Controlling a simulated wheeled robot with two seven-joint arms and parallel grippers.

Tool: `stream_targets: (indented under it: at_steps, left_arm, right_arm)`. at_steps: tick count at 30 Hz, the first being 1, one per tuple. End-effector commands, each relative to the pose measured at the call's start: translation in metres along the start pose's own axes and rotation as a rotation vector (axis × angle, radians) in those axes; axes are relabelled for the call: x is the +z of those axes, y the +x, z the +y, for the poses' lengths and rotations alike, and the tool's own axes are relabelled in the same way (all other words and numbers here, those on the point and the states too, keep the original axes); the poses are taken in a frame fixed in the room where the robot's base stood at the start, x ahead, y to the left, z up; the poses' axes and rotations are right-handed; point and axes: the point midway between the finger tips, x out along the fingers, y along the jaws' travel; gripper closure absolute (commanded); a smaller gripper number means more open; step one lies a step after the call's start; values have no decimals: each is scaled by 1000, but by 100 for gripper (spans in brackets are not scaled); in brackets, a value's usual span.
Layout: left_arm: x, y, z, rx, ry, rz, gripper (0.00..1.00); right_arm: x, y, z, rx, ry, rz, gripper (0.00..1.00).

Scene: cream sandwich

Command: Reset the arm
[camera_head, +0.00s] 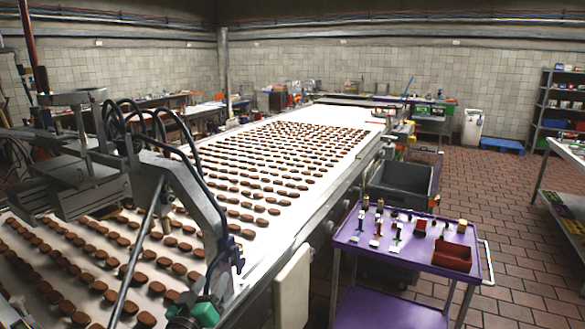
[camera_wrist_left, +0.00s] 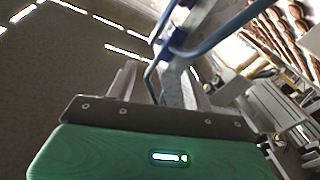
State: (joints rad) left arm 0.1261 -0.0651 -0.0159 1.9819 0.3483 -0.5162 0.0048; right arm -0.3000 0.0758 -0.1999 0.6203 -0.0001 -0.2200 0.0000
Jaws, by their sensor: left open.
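My left gripper (camera_head: 216,281) shows at the bottom left of the head view, with green and dark parts, in front of the conveyor's near side. It is partly lost against the machine frame. In the left wrist view my left gripper (camera_wrist_left: 162,88) has its two grey fingers apart, with nothing held between them. Its green body fills the bottom of that view. A metal frame with a blue tube (camera_wrist_left: 208,36) shows beyond the fingers; I cannot tell how far away it is. My right gripper is in neither view.
A white conveyor (camera_head: 270,210) carries rows of brown cream sandwiches. A grey machine frame (camera_head: 180,172) stands over its near left part. A purple cart (camera_head: 400,258) with a dark red box (camera_head: 452,256) and several small items stands at right. The tiled floor (camera_head: 520,230) beyond is open.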

Motion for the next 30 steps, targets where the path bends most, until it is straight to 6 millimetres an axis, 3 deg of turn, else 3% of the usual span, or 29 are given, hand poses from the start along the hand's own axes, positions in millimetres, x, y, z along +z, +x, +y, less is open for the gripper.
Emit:
stream_targets:
  at_steps: [1,6,12,15,21,29,30]
  left_arm:
    - [24,-20,-4,-14,29,-85,48]
    - [95,-90,-17,-68,121,-382,48]
    - [157,-193,-30,-140,212,-728,48]
    - [175,-242,-34,-174,246,-878,48]
    - [191,-316,-38,-227,290,-1094,48]
    - [193,-391,-38,-282,326,-1302,48]
    - [201,-389,-42,-284,327,-1309,48]
  right_arm:
    - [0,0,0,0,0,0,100]
    - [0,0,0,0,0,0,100]
    - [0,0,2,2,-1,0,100]
    - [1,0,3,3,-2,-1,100]
    - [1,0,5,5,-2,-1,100]
    - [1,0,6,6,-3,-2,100]
    - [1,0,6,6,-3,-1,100]
